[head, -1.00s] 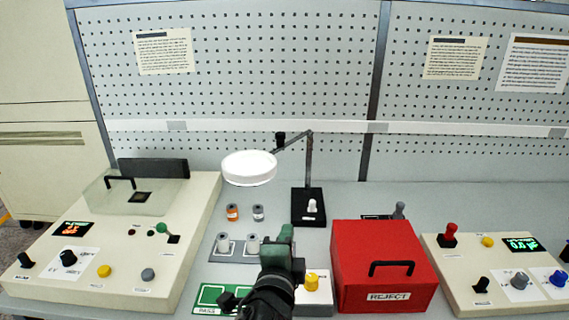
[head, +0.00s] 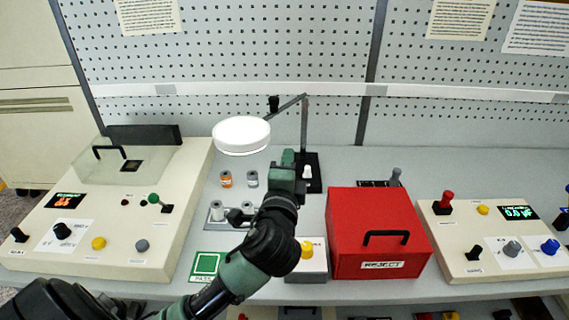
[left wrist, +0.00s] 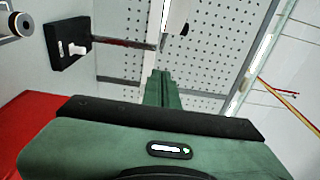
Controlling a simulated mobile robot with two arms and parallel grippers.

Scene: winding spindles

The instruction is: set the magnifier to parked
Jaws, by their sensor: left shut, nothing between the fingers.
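The magnifier is a round white head (head: 241,135) on a thin jointed arm. Its post (head: 304,125) rises from a black base (head: 313,184) with a small white knob (head: 307,171). The head hangs left of the post, above the bench. My left gripper (head: 289,158) is shut and empty, just left of the base and partly in front of it. In the left wrist view its green fingers (left wrist: 161,88) are together. There the black base (left wrist: 62,55) with its white knob (left wrist: 77,49) is at upper left, apart from the fingers. My right gripper is not in view.
A red REJECT box (head: 372,220) stands right of my left arm. A cream console with a clear lid (head: 122,160) is at left and another console (head: 500,250) at right. Small orange (head: 226,179) and grey (head: 252,179) spools stand below the magnifier head.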

